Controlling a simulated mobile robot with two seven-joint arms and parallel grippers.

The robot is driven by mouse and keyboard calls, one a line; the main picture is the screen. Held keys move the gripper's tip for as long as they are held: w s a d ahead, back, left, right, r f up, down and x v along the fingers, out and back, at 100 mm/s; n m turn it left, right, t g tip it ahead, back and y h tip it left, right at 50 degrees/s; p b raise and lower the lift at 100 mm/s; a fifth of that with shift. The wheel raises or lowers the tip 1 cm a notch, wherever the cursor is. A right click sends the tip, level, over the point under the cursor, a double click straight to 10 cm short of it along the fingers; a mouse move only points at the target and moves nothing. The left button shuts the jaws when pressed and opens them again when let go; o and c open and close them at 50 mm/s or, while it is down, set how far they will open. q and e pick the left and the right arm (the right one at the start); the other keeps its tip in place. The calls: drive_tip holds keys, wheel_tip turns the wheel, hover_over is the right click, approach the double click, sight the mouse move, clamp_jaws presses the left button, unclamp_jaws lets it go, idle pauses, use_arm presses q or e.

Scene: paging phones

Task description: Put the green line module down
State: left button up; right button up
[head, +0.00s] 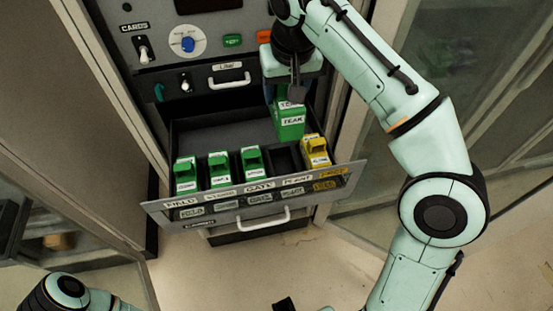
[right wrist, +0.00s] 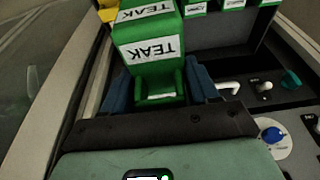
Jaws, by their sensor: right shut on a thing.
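My right gripper (head: 296,92) is shut on the green line module (head: 291,124), which carries a white TEAK label, and holds it above the right part of the open drawer (head: 345,172). In the right wrist view the module (right wrist: 152,52) sits between the blue fingers (right wrist: 160,88), its label facing the camera. In the drawer's front row stand three green modules (head: 220,170) at left and middle and a yellow module (head: 316,152) at the right end. A dark empty slot (head: 284,160) lies between the third green one and the yellow one.
The drawer's labelled front panel with a handle (head: 263,221) sticks out. Behind it rises the console with switches, a blue knob (head: 188,44) and another handle (head: 230,80). A glass-paned cabinet (head: 440,60) stands at the right. The drawer's rear is bare.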

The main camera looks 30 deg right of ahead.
sight(290, 127)
use_arm(q)
wheel_tip(290, 127, down, 7)
drive_tip(key=s+b, duration=0.2)
drive_tip(key=b, duration=0.4)
use_arm(e)
wheel_tip(290, 127, down, 19)
drive_tip(key=shift+s+r, duration=0.2)
use_arm(q)
drive_tip(key=shift+f, duration=0.1)
use_arm(e)
drive_tip(key=shift+f, duration=0.1)
use_arm(q)
drive_tip(key=shift+w+f+b, duration=0.1)
drive_tip(key=shift+f+b, duration=0.15)
drive_tip(key=shift+b, duration=0.3)
use_arm(e)
drive_tip(key=shift+f, duration=0.5)
drive_tip(key=o, duration=1.3)
drive_tip(key=shift+r, duration=0.3)
use_arm(q)
wheel_tip(290, 127, up, 3)
drive_tip(key=p, duration=0.3)
drive_tip(key=shift+r+p, duration=0.15)
drive_tip(key=shift+p, duration=0.2)
use_arm(e)
drive_tip(key=v, duration=1.2)
drive_tip(key=shift+w+d+r, duration=0.1)
drive_tip(key=shift+r, duration=0.25)
